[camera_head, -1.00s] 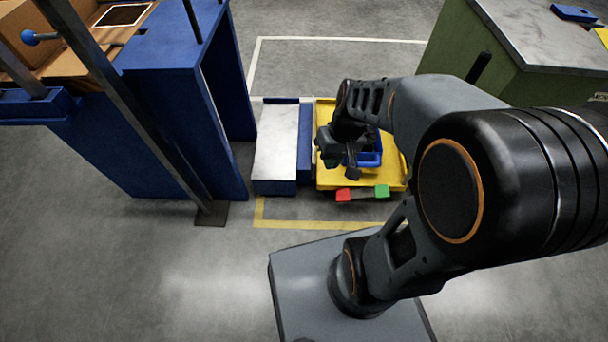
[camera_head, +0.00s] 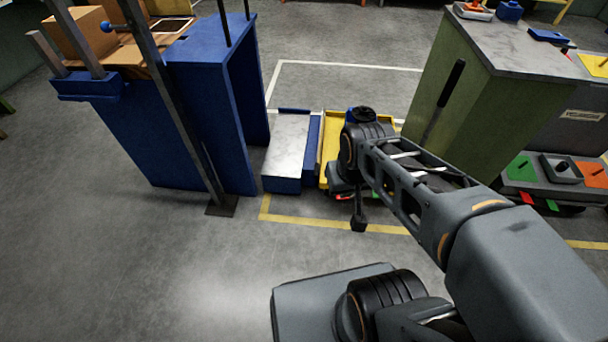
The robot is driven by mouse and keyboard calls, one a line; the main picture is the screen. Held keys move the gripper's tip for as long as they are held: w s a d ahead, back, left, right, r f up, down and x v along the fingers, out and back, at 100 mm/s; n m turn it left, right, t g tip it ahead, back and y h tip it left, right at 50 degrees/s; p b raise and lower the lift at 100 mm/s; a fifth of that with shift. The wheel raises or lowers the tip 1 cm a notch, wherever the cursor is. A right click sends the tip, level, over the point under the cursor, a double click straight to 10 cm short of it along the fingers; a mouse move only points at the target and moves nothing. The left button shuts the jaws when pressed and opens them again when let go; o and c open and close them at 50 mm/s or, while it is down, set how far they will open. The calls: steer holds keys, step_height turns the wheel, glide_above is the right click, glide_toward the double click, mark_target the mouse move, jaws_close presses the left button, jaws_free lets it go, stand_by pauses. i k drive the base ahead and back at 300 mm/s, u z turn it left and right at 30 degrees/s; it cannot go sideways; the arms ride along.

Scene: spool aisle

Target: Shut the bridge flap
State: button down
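A pale metal plate (camera_head: 287,137), which may be the bridge flap, lies flat on a low blue base between the blue stand and a yellow tray cart. A narrow blue strip (camera_head: 312,140) runs along its right side. The yellow tray (camera_head: 330,145) is largely hidden by my arm. My gripper (camera_head: 358,222) points down at the tray's front edge, right of the plate and apart from it. One dark finger shows; whether the gripper is open or shut cannot be seen. Nothing visible hangs from it.
A tall blue stand (camera_head: 215,90) with a metal post and boxes on top is at the left. A green cabinet (camera_head: 450,110) stands close at the right, with a shelf of coloured plates (camera_head: 560,170) beyond. The floor in front is clear, marked by a yellow line (camera_head: 300,221).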

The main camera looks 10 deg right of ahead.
mark_target(317, 165)
steer(key=u, duration=0.85)
steer(key=i, duration=1)
steer(key=u, duration=0.35)
